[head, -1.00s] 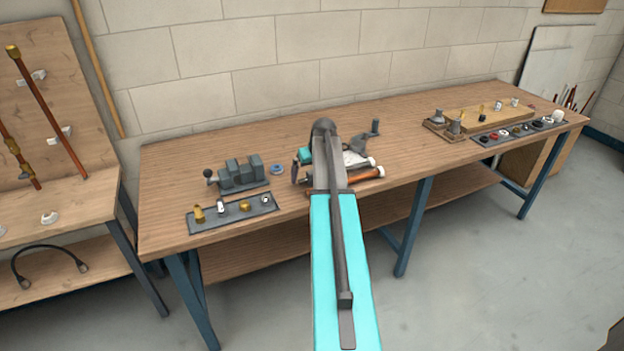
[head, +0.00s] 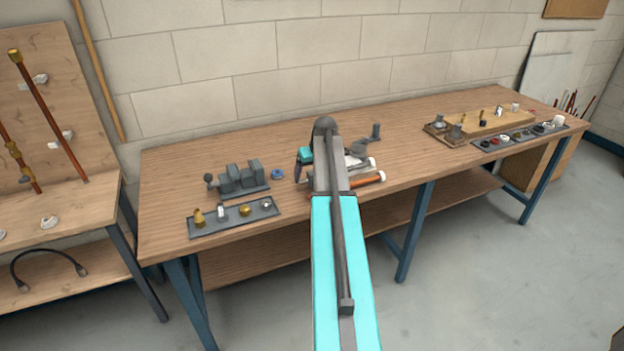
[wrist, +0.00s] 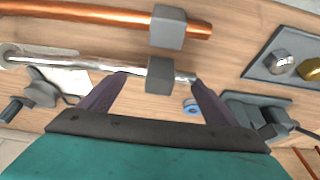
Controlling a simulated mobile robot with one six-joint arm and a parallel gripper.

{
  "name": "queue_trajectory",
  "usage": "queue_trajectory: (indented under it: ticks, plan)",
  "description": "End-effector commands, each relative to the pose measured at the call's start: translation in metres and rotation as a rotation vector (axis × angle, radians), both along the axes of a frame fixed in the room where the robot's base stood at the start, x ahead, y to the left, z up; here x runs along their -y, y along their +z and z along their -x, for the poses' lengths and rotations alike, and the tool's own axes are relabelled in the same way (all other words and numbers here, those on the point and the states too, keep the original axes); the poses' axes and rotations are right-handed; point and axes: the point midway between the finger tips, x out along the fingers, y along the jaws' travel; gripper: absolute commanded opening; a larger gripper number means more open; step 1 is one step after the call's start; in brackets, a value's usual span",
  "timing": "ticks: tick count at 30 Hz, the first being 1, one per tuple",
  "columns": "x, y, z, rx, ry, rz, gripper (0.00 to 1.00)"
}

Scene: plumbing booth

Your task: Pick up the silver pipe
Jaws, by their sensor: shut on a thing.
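The silver pipe (wrist: 90,65) runs across the upper left of the wrist view, above the wooden bench, with a pale cap at its left end. A grey block (wrist: 160,75) sits around or under it near its right end. My gripper (wrist: 160,80) is at the pipe's right part. Its dark fingers stand on either side of the grey block, with their tips at the pipe; the exact contact is hard to see. In the head view, my arm hides most of the pipe (head: 357,163).
A copper pipe (wrist: 110,14) lies parallel to the silver one, with its own grey block (wrist: 168,27). A grey vise (head: 240,178) and a tray of fittings (head: 234,217) are on the left of the bench. The bench (head: 400,165) is clear toward its middle right.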

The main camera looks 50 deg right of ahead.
Motion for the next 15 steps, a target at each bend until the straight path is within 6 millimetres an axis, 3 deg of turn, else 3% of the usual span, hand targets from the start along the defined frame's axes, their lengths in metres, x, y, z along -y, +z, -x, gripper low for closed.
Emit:
queue_trajectory:
  ticks: [15]
  plan:
    - [0.001, 0.064, 0.0, 0.001, 0.0, 0.001, 0.54]
